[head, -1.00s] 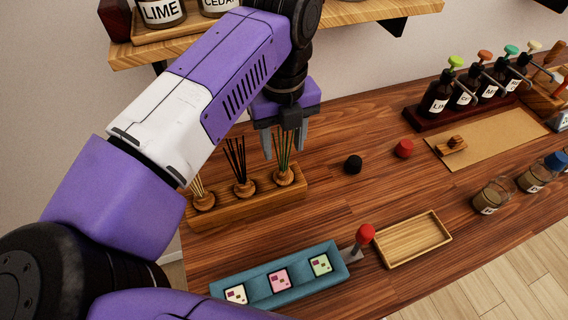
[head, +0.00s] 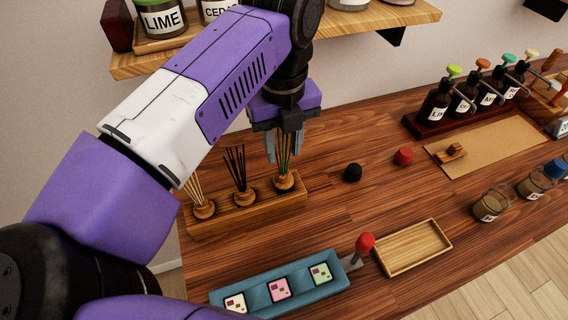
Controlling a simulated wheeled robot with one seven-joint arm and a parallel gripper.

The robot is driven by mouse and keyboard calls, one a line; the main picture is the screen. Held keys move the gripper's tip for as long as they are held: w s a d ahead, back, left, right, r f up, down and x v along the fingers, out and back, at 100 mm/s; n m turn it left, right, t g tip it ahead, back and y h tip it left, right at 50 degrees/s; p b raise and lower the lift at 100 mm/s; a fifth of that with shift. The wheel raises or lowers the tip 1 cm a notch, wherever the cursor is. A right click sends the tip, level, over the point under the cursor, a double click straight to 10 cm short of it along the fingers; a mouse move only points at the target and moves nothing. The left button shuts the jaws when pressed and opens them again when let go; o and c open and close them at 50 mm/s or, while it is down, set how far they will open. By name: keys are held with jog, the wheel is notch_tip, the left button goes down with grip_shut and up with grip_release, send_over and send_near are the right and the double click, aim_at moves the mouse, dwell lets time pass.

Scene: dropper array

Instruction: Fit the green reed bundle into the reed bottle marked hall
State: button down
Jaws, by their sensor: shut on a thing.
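The green reed bundle (head: 284,164) stands in the right hole of a wooden reed holder (head: 262,210) at the left of the table. My gripper (head: 284,152) points down from above and is shut on the upper part of this bundle. The bundle's lower end is in or at its round wooden collar. A black reed bundle (head: 236,165) stands in the middle hole and a pale one (head: 196,190) in the left hole, partly behind my arm. I cannot make out a reed bottle marked hall.
A black cap (head: 353,172) and a red cap (head: 403,156) lie right of the holder. A blue tray (head: 262,292) with several cards, an empty wooden tray (head: 414,247) and labelled pump bottles (head: 436,104) also stand on the table. A shelf (head: 150,66) with jars is above.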

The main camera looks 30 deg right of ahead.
jog(key=shift+r+p, duration=1.05)
jog(key=shift+r, duration=2.65)
jog(key=shift+a, duration=0.1)
jog(key=shift+f+b, duration=1.3)
jog(key=shift+f, duration=2.75)
